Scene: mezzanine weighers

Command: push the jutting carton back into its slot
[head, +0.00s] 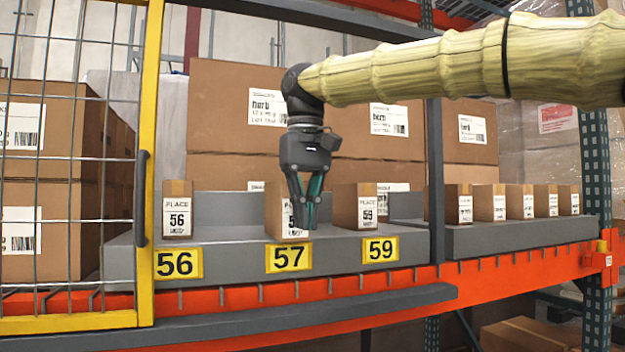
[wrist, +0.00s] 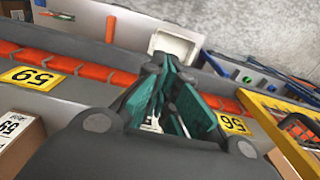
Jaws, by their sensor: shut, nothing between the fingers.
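The carton above tag 57 (head: 276,205) stands upright on the grey shelf and sits farther forward than its neighbours, near the front edge. Its label is partly hidden by my gripper (head: 309,226). The gripper points down, fingers together and empty, in front of the carton's right part. I cannot tell whether it touches the carton. In the wrist view my gripper (wrist: 170,85) covers most of that carton; only a bit of white label shows between the fingers. Yellow tag 57 (head: 289,258) is on the shelf front below.
Carton 56 (head: 177,188) stands to the left and carton 59 (head: 345,207) close on the right, also in the wrist view (wrist: 25,150). A yellow-framed mesh gate (head: 150,120) is at left, a grey upright (head: 435,170) at right. Large boxes (head: 222,110) stand behind.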

